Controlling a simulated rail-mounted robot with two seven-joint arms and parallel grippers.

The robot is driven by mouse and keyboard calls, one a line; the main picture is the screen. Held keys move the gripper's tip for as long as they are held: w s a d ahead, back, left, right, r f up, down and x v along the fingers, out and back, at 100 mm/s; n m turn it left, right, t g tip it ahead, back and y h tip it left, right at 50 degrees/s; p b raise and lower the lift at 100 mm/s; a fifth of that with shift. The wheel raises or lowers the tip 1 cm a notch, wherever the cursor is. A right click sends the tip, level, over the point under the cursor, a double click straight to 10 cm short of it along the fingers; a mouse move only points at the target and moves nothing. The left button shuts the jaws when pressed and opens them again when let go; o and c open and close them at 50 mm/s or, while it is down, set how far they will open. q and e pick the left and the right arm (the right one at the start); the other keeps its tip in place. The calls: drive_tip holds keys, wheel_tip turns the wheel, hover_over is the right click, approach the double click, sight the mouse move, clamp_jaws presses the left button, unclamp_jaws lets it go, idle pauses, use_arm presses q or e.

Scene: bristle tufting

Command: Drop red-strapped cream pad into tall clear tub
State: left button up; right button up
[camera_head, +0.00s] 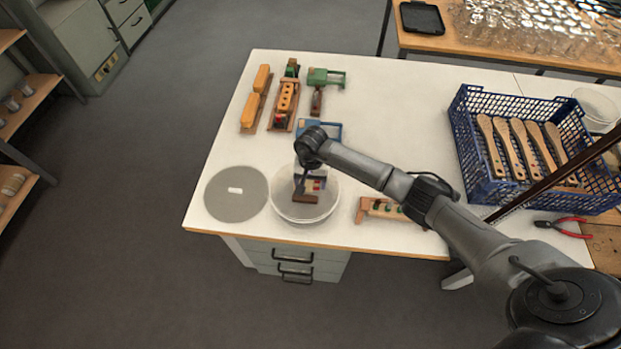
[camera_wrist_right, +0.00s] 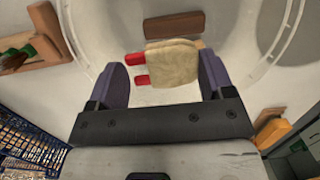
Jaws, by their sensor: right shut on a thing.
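The cream pad (camera_wrist_right: 172,62) with two red straps is between the fingers of my right gripper (camera_wrist_right: 163,78) in the right wrist view. The gripper is shut on it, with the straps toward the left finger. In the head view my right gripper (camera_head: 309,184) points down over the opening of the clear tub (camera_head: 331,206), and a bit of red shows at its fingers. The tub's curved rim also shows around the pad in the wrist view (camera_wrist_right: 78,35). A brown block (camera_wrist_right: 172,25) shows beyond the pad, seemingly inside the tub. My left gripper is not in view.
A grey round disc (camera_head: 236,204) lies left of the tub. A wooden piece with green parts (camera_head: 380,209) lies to its right. A blue device (camera_head: 326,129) stands behind it. A blue crate of wooden brushes (camera_head: 480,190) and red-handled pliers (camera_head: 562,228) are at the right.

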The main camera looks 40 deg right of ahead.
drive_tip(key=shift+f, duration=0.2)
drive_tip(key=o, duration=1)
drive_tip(key=shift+r, duration=0.25)
drive_tip(key=r, duration=0.8)
drive_tip(key=w+d+r, duration=0.1)
drive_tip(key=r, duration=0.4)
drive_tip(key=shift+w+d+r, duration=0.1)
